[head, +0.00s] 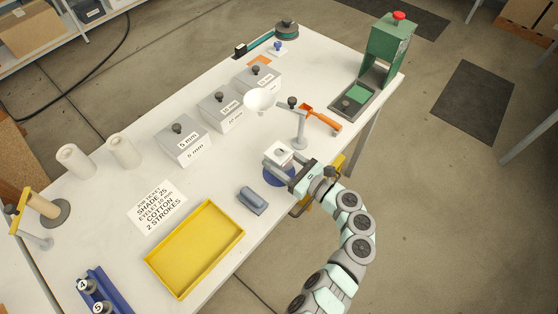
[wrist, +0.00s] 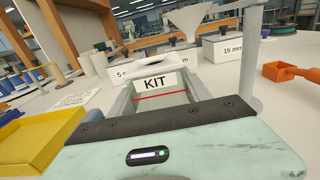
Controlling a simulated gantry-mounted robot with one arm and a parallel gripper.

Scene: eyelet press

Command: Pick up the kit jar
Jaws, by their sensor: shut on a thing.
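The kit jar (head: 279,152) is a small pale jar with a light lid, near the right long edge of the white table. In the wrist view the jar (wrist: 156,84) shows its KIT label and a red line on its front. My gripper (head: 290,163) is shut on the jar, with a finger on each side of it. The jar looks upright. A round blue pad (head: 274,178) shows just below the jar in the head view; I cannot tell whether the jar touches it. The jar's lower part is hidden by my gripper.
A white funnel on a grey stand (head: 299,128) and an orange-handled tool (head: 322,117) stand close behind the jar. Grey lidded boxes (head: 182,146) line the far side. A yellow tray (head: 238,232) and a blue-grey block (head: 252,200) lie toward the front.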

